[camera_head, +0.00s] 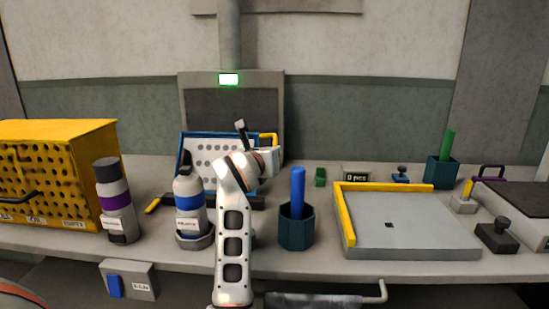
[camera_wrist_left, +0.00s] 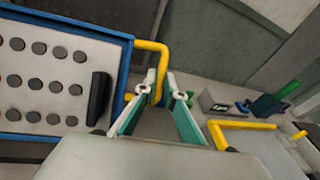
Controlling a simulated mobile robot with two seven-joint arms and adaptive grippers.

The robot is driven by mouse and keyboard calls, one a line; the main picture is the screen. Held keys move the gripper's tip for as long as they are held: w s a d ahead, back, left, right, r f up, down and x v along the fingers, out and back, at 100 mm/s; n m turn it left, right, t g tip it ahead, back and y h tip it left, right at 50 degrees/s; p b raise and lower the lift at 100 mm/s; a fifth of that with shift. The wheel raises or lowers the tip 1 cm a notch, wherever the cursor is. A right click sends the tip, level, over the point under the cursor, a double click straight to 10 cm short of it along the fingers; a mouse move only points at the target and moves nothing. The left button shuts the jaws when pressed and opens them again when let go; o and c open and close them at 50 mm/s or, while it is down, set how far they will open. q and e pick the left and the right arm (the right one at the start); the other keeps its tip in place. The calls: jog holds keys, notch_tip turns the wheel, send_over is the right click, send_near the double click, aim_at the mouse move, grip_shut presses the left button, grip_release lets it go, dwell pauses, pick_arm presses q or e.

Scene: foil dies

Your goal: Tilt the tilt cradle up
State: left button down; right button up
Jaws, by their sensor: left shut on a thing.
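The tilt cradle (camera_head: 202,137) is a blue-framed panel with grey round spots and a yellow handle (camera_head: 268,136) on its right side. It stands behind my left arm with its face tilted up toward me. In the left wrist view its blue frame (camera_wrist_left: 125,75) and yellow handle (camera_wrist_left: 150,45) fill the left half. My left gripper (camera_wrist_left: 163,90) has its fingers on either side of the handle's lower part and is shut on it. In the head view my wrist hides the fingertips and the cradle's lower right. My right gripper is not in view.
A white bottle with a blue band (camera_head: 189,205) and one with a purple band (camera_head: 115,203) stand left, beside a yellow perforated box (camera_head: 60,145). A dark cup (camera_head: 296,230) with a blue rod and a grey plate with yellow edging (camera_head: 410,225) are right.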

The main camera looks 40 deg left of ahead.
pick_arm(q)
jog(key=shift+s+d+r, duration=0.1)
jog(key=shift+s+d, duration=0.05)
jog(key=shift+s, duration=0.05)
jog(key=shift+t, duration=0.3)
jog(key=c, duration=2.2)
grip_release()
jog(key=shift+c, duration=0.2)
jog(key=shift+o, duration=0.5)
jog(key=shift+s+d+r, duration=0.1)
jog(key=shift+s, duration=0.05)
jog(key=shift+s, duration=0.1)
